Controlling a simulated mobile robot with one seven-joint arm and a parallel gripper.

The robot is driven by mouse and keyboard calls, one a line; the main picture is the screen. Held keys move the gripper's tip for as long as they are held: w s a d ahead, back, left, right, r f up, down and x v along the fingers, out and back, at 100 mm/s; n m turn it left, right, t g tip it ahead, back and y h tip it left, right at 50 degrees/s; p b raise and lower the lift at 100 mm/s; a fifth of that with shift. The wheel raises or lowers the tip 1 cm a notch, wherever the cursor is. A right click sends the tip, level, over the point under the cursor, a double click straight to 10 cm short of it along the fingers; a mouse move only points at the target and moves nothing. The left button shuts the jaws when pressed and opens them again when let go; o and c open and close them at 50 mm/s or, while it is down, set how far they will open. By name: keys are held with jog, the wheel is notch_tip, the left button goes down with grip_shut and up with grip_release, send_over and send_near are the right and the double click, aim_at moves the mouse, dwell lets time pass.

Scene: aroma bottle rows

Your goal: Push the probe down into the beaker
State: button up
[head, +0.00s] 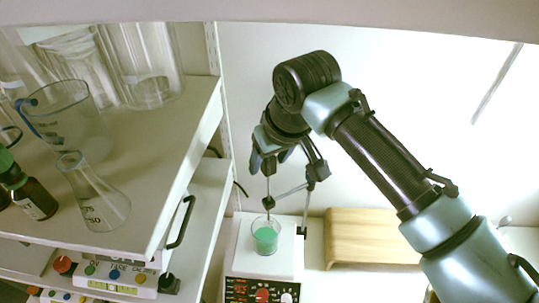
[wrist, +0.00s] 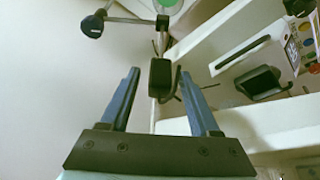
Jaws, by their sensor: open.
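The beaker (head: 266,239) holds green liquid and stands upright on a white hotplate (head: 246,262); part of its green shows at the top edge of the wrist view (wrist: 168,3). The probe (head: 268,198) is a thin upright rod above the beaker. Its lower end meets the beaker mouth; how deep it sits is unclear. A black block (wrist: 160,78), seemingly the probe's head, shows between my fingers in the wrist view. My gripper (head: 271,162) is open over the probe's top, with one blue finger on each side and gaps to the block.
A stand with a black clamp (head: 318,171) rises right of the beaker, close to my gripper. Shelves (head: 150,215) at left hold glassware, including a flask (head: 98,200) and brown bottle (head: 34,200). A wooden box (head: 372,238) lies right of the hotplate.

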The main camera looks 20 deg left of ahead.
grip_shut()
dwell(1.4)
